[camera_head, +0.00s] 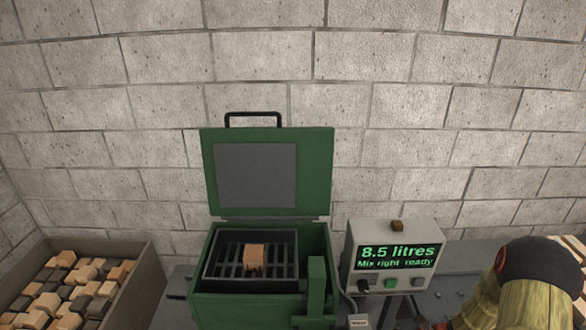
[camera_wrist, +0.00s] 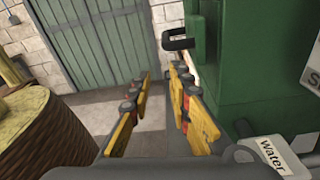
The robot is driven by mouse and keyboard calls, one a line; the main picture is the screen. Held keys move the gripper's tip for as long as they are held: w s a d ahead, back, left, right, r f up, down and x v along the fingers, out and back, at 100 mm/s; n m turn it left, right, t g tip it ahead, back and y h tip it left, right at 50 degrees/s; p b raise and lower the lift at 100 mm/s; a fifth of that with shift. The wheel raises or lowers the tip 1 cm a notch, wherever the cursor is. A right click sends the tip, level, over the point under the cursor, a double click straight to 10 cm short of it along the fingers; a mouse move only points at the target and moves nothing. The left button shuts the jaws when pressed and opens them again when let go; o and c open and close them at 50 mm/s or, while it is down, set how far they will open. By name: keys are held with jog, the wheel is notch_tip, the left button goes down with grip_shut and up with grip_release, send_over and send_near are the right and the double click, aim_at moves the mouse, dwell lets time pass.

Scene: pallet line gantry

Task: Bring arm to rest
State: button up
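My gripper (camera_wrist: 160,110) shows in the wrist view with its yellow-and-black fingers apart and nothing between them. It is beside the green machine (camera_wrist: 252,60), whose black handle (camera_wrist: 180,40) is just beyond the fingers. In the head view, part of my arm (camera_head: 545,275) shows at the lower right, and my gripper is out of that view. The green machine (camera_head: 210,175) has its lid raised there, and a wooden block (camera_head: 254,257) sits on the dark grate inside.
A bin (camera_head: 140,285) of wooden blocks stands at the left.

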jog(key=s+d+r+n+g+h, duration=0.25)
jog(key=s+d+n+h, duration=0.25)
jog(key=s+n+h, duration=0.55)
jog(key=a+r+n+t+h+b, duration=0.1)
jog(key=a+r+n+t+h, duration=0.1)
jog(key=r, duration=0.7)
jog(key=a+r+n+t+h+b, duration=0.2)
jog(key=r+n+t+h, duration=0.2)
jog(key=r, duration=0.5)
jog(key=n+t, duration=0.2)
jog(key=n, duration=0.1)
jog(key=shift+a+r, duration=0.3)
jog(key=shift+r, duration=0.1)
